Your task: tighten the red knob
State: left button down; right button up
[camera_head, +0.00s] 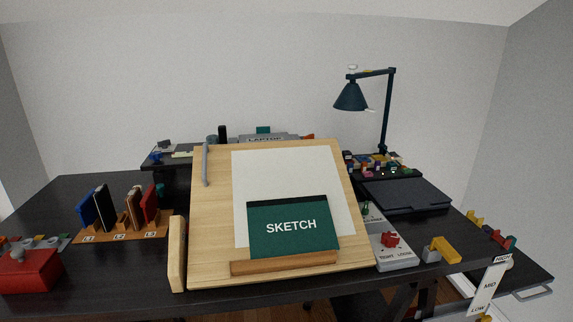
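A red knob (390,240) sits on a light grey plate (402,257) on the desk, just right of the tilted drawing board. The plate has small lettering along its front, too blurred to read surely. The knob's exact turn angle is too small to tell. Neither of my grippers shows in the head view, and nothing is seen touching the knob.
The wooden drawing board (215,255) with a green SKETCH pad (280,243) stands left of the knob. A yellow handle (444,248) is close on its right. A dark flat panel (410,195) lies behind. A red box (30,272) is far left.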

aim_at(389, 239)
jog(key=l+u, duration=0.3)
jog(key=l, duration=0.2)
jog(key=k+l+u, duration=0.1)
jog(key=l+u, duration=0.15)
jog(key=l, duration=0.2)
jog(key=k+l+u, duration=0.15)
jog(key=l+u, duration=0.15)
jog(key=l, duration=0.15)
